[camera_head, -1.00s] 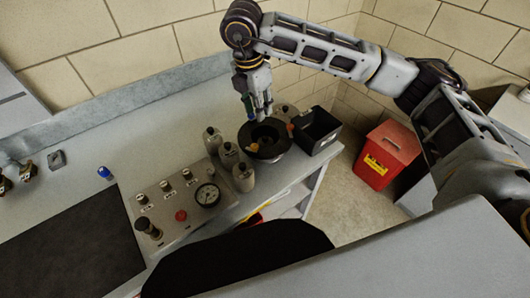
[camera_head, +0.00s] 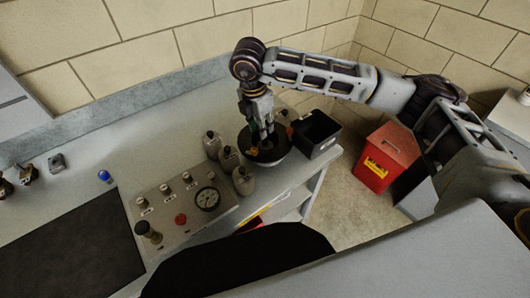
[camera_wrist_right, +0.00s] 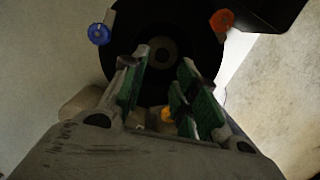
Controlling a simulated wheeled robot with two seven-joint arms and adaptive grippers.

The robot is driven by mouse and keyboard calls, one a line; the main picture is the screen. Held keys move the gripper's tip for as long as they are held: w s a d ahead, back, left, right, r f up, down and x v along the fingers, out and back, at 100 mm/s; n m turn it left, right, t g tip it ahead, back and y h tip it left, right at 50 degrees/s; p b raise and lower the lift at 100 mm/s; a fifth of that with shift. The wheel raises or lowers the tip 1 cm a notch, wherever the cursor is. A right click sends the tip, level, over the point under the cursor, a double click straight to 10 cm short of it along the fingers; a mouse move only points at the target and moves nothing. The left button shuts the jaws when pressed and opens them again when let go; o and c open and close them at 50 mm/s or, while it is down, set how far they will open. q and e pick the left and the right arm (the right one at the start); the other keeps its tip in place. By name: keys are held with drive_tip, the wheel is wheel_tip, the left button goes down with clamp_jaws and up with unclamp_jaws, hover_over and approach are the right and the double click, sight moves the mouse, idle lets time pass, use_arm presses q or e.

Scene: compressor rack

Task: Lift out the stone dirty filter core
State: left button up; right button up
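A dark round filter housing (camera_head: 272,157) stands near the counter's right end. My right gripper (camera_head: 265,134) points down over its opening, fingertips at or inside the rim. In the right wrist view its green-padded fingers (camera_wrist_right: 167,60) are spread apart with nothing clearly between them. The dark housing (camera_wrist_right: 120,65) lies beyond them, with a small paler ring (camera_wrist_right: 161,53) at its middle. I cannot make out the stone dirty filter core as a separate thing. A small orange-yellow part (camera_head: 252,151) shows at the housing's left. My left gripper is not in view.
Several grey-beige bottles (camera_head: 243,181) stand left of the housing. A black open bin (camera_head: 316,133) stands close at its right. A panel with a gauge (camera_head: 207,198) lies in front left. A red bin (camera_head: 385,160) is on the floor. The counter's back left is mostly clear.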

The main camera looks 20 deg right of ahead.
sight(265, 141)
drive_tip(key=shift+w+d+f, duration=0.1)
drive_tip(key=shift+d+f, duration=0.05)
drive_tip(key=shift+f, duration=0.85)
drive_tip(key=shift+f, duration=0.1)
drive_tip(key=shift+d+f+p, duration=0.2)
drive_tip(key=shift+f+p, duration=0.05)
drive_tip(key=shift+f, duration=1)
drive_tip(key=shift+d+f+p, duration=0.2)
drive_tip(key=shift+f, duration=1)
clamp_jaws()
